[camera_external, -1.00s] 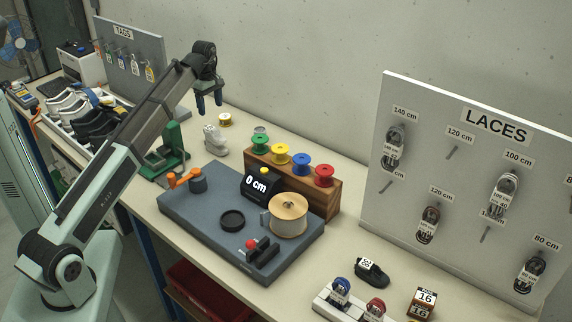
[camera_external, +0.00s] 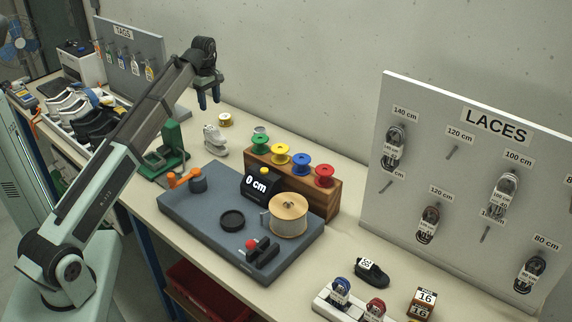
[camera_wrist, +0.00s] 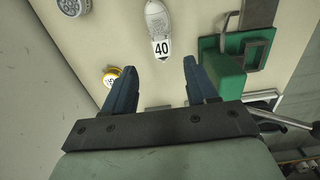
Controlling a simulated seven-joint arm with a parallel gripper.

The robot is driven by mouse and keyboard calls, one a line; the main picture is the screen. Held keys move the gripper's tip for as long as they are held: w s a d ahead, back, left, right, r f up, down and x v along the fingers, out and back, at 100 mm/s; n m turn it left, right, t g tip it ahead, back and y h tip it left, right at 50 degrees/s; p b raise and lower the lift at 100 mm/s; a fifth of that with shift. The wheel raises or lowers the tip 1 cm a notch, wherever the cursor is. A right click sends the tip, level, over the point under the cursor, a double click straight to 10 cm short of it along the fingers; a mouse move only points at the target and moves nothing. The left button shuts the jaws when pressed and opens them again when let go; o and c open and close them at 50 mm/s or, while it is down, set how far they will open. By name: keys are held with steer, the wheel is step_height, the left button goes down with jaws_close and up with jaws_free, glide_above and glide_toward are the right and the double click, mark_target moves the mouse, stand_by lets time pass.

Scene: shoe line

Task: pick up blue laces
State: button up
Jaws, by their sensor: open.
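A bundle of blue laces (camera_external: 340,289) stands in a white holder (camera_external: 326,305) at the front right of the bench in the external view, beside a bundle of red laces (camera_external: 375,308). My gripper (camera_external: 208,101) is open and empty, raised over the back left of the bench, far from the blue laces. In the wrist view my gripper (camera_wrist: 160,66) has its two fingers apart, with a white shoe marked 40 (camera_wrist: 157,30) below and beyond them. The blue laces do not show in the wrist view.
A blue-grey board (camera_external: 200,225) with a crank, counter and large spool lies mid-bench. Behind it is a wooden block (camera_external: 333,198) with green, yellow, blue and red spools. A LACES panel (camera_external: 450,190) stands at right. A black shoe (camera_external: 372,273) lies near the holder.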

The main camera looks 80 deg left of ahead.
step_height(320, 180, up, 6)
steer(key=w+d+m, duration=0.1)
steer(key=w+d, duration=1.3)
steer(key=d, duration=0.2)
steer(key=w+d, duration=1.3)
steer(key=d, duration=0.3)
steer(key=m, duration=0.1)
glide_above(336, 277)
step_height(336, 277, down, 5)
steer(key=f, duration=0.6)
steer(key=w+f, duration=0.1)
steer(key=f, duration=0.2)
steer(key=shift+d+f, duration=0.1)
steer(key=shift+f, duration=0.05)
steer(key=shift+s+a+f, duration=0.1)
steer(key=shift+s+f, duration=0.05)
steer(key=shift+f, duration=0.7)
steer(key=shift+s+a+f, duration=0.1)
steer(key=shift+a+f, duration=0.05)
steer(key=shift+f, duration=0.7)
steer(key=shift+s+a+f, duration=0.1)
steer(key=shift+s+f, duration=0.05)
steer(key=shift+f, duration=0.7)
